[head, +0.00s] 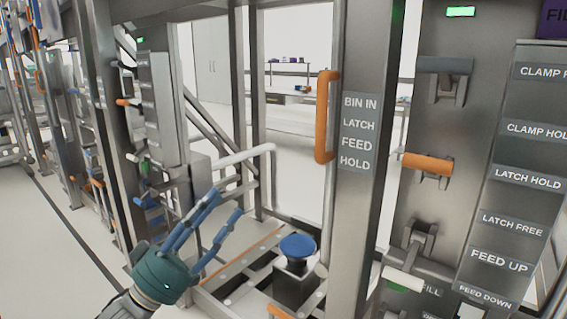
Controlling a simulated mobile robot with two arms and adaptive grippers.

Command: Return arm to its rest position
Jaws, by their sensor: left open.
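My left gripper (214,232) is in the lower left of the head view. Its palm is teal and its blue fingers are spread open, pointing up and to the right. Nothing is between the fingers. It appears in front of the lower frame of a metal machine, left of a blue mushroom-shaped knob (298,247) on a dark block. I cannot tell the exact depth between them. The right gripper is not in view.
An orange vertical handle (325,117) is on the post beside the "BIN IN LATCH FEED HOLD" label (359,132). An orange lever (428,164) and a white lever (403,279) stick out at the right. A pale bent rail (245,155) stands behind my gripper. Open floor (45,240) lies left.

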